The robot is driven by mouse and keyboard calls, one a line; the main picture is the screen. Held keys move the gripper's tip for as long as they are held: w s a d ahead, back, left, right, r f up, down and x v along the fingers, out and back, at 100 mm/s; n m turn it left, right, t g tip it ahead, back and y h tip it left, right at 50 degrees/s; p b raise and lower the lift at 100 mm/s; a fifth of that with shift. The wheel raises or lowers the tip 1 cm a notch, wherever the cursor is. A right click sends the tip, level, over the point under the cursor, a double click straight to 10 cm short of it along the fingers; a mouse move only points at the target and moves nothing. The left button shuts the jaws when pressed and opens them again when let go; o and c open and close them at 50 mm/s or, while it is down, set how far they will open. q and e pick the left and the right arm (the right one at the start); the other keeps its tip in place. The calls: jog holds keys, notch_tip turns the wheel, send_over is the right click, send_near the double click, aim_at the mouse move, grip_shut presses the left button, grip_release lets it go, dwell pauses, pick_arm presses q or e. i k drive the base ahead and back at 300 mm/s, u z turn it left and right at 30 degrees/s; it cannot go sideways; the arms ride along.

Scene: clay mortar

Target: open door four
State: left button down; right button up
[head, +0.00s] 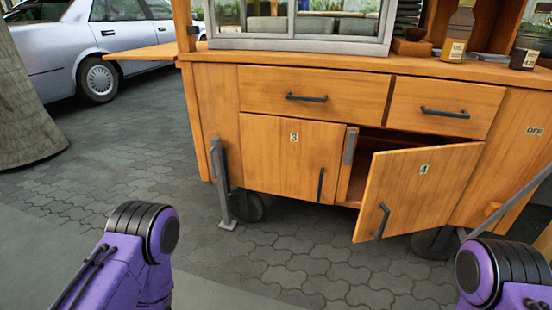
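Door four (418,190) is a wooden cabinet door marked "4" at the lower right of a wooden cart. It stands partly open, swung outward with its left edge toward me, and a dark gap shows behind it. Its dark bar handle (381,221) is near that free left edge. My purple left arm shows at the lower left and my purple right arm at the lower right. Neither gripper shows, and nothing visible of mine touches the door.
Door three (292,157), left of the gap, is shut. Two shut drawers, the left one (314,94) and the right one (445,106), sit above the doors. A metal leg (222,183) stands at the cart's left. Paving (300,262) before the cart is clear.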

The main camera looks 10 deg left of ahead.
aim_at(416, 189)
jog(key=u, duration=0.95)
jog(key=i, duration=0.8)
jog(key=z, duration=2.25)
jog(key=i, duration=0.5)
jog(key=z, duration=0.05)
